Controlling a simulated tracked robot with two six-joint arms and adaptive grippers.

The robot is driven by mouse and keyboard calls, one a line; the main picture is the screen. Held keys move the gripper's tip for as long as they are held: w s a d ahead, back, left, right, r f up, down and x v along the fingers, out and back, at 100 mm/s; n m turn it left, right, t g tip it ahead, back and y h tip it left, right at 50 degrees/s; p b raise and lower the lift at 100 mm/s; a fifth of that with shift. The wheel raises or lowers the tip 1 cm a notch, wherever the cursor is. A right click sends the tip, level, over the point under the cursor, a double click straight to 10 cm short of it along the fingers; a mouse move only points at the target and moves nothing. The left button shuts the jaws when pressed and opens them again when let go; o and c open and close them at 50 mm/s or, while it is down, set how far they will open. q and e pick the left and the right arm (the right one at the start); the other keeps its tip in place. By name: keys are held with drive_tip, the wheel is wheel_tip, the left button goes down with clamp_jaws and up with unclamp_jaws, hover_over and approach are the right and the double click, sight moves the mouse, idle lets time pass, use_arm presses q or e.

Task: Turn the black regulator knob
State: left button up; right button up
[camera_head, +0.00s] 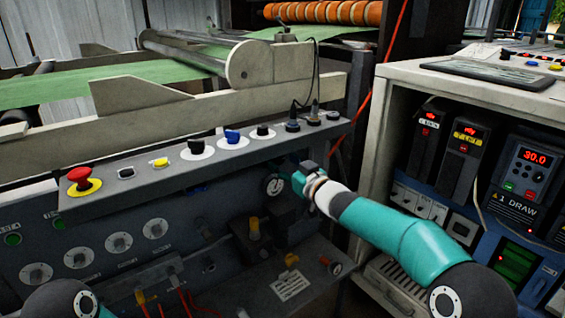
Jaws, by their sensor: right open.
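A round white-faced gauge (274,185) sits on the front of the grey machine, just left of my right gripper. A dark regulator body (284,208) shows below the gauge; I cannot clearly make out the black knob on it. My right gripper (298,180) is open, with its teal and dark fingers beside the gauge's right edge. Whether it touches the regulator cannot be told, and the gripper and wrist hide what lies behind them. My left gripper is out of view; only a part of my left arm shows at the bottom left.
A sloped panel (215,163) above carries a red mushroom button (80,178), a blue knob (233,136) and several black knobs. A yellow-topped fitting (254,228) stands below the gauge. A cabinet with drives (524,172) stands at right. Red hoses hang at bottom left.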

drive_tip(key=shift+w+a, duration=0.35)
drive_tip(key=shift+w, duration=0.25)
clamp_jaws()
drive_tip(key=shift+n, duration=0.3)
drive_tip(key=n, duration=0.3)
drive_tip(key=shift+f, duration=0.15)
drive_tip(key=shift+f+n+b, duration=0.1)
drive_tip(key=shift+n+b, duration=0.35)
drive_tip(key=shift+n, duration=1.25)
drive_tip(key=shift+a, duration=0.1)
